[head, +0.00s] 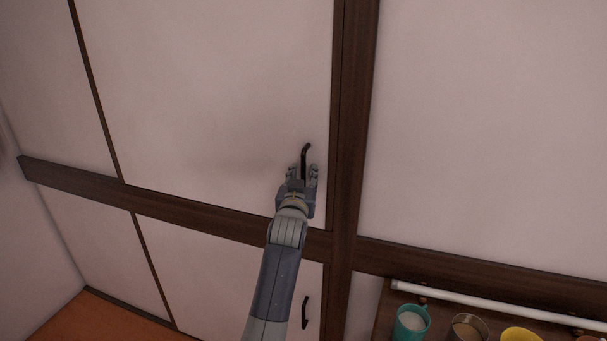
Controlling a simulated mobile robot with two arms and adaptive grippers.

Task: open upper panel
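The upper panel (210,90) is a pale cabinet door in dark wood framing, and it looks shut. Its dark vertical handle (306,152) sits near the panel's lower right corner. My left gripper (304,170) is at the lower part of this handle, with one finger on each side of it. The fingers look spread, and I cannot tell whether they touch the handle. The handle's lower end is partly hidden by the gripper. My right gripper is not in view.
A lower panel (215,265) with its own dark handle (305,312) is below the dark crossbar (200,213). A dark post (352,120) stands right of the panel. At the bottom right, a teal cup (411,322), a brown cup (468,328) and a yellow cup (521,334) stand below a white bar (490,303).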

